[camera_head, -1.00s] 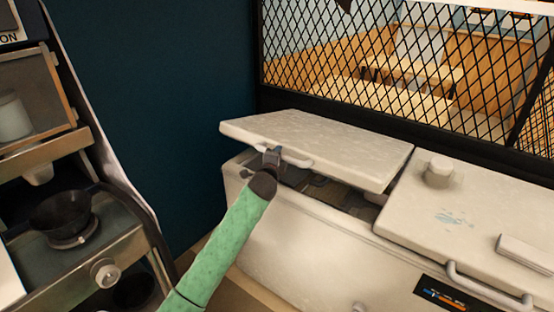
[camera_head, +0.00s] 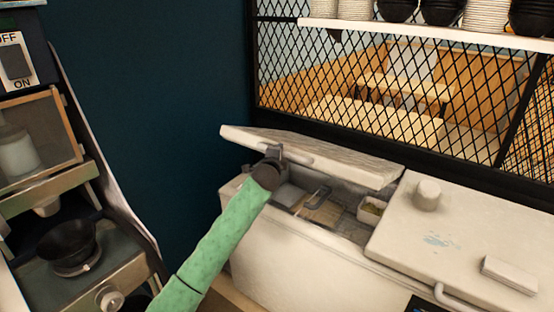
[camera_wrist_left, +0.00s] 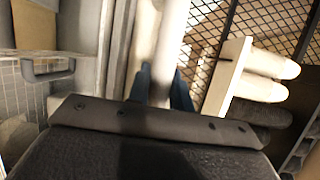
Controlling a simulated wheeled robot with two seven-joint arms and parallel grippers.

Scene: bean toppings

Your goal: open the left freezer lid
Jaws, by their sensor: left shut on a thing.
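The left freezer lid (camera_head: 318,156) is a white slab, raised at its front edge and tilted up toward the back. The freezer's inside shows below it, with containers in it. My left gripper (camera_head: 273,155) is shut on the lid's handle (camera_head: 295,157) near its left end. In the left wrist view the gripper fingers (camera_wrist_left: 165,85) sit on both sides of the pale handle bar (camera_wrist_left: 172,45). The right freezer lid (camera_head: 455,235) is closed. My right gripper is not in view.
A wire mesh partition (camera_head: 400,100) stands behind the freezer, with a shelf (camera_head: 430,35) of stacked bowls above.

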